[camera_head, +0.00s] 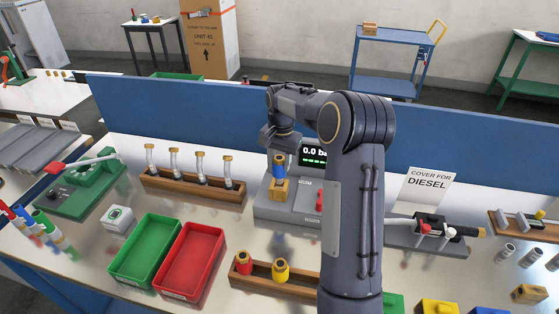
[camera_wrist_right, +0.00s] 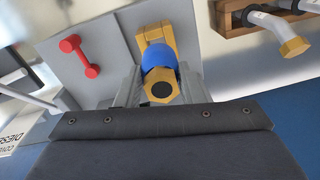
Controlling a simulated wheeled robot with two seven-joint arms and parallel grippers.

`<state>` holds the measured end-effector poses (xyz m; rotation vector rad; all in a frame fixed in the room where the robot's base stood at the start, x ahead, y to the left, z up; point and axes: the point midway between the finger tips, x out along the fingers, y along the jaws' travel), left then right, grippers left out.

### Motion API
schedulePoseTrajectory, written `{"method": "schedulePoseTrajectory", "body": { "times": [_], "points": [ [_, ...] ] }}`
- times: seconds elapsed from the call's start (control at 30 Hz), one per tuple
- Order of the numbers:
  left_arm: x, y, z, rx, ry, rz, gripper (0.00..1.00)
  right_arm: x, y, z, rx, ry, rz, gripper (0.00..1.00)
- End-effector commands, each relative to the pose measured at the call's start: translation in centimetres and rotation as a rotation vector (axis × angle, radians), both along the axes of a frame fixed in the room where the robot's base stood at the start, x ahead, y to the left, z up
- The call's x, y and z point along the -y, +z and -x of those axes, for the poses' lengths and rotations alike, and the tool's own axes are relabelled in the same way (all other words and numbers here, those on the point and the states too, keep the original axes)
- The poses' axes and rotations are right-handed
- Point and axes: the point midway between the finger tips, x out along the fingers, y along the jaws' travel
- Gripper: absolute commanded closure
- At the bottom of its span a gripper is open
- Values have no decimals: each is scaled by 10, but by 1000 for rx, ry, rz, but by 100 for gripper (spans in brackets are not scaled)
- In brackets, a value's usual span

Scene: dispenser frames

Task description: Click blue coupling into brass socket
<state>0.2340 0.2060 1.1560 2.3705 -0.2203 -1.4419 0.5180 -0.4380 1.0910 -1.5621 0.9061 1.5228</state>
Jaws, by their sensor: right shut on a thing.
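The blue coupling (camera_head: 279,165) is upright at the brass socket (camera_head: 279,191) on the grey test unit. My right gripper (camera_head: 279,148) is shut on the coupling from above and behind. In the right wrist view the blue coupling (camera_wrist_right: 159,60) shows between the two fingers, with its brass hex end and dark bore facing the camera. The brass socket (camera_wrist_right: 155,35) is just beyond it, in line with it. I cannot tell whether the coupling is fully seated. My left gripper is not in view.
A display (camera_head: 313,153) reading 0.0 and a red handle (camera_head: 319,200) are beside the socket. A wooden rack of hose ends (camera_head: 190,186) stands left. A wooden holder (camera_head: 262,277) with red and yellow couplings, a green tray (camera_head: 146,250) and a red tray (camera_head: 190,262) are in front.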

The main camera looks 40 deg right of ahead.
Motion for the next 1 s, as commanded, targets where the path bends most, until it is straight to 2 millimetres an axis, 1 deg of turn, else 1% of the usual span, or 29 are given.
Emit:
{"method": "schedulePoseTrajectory", "body": {
  "times": [1.0],
  "points": [
    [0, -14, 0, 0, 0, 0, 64, 0, -21, 0, 1, 1, 0, 100]
  ]
}}
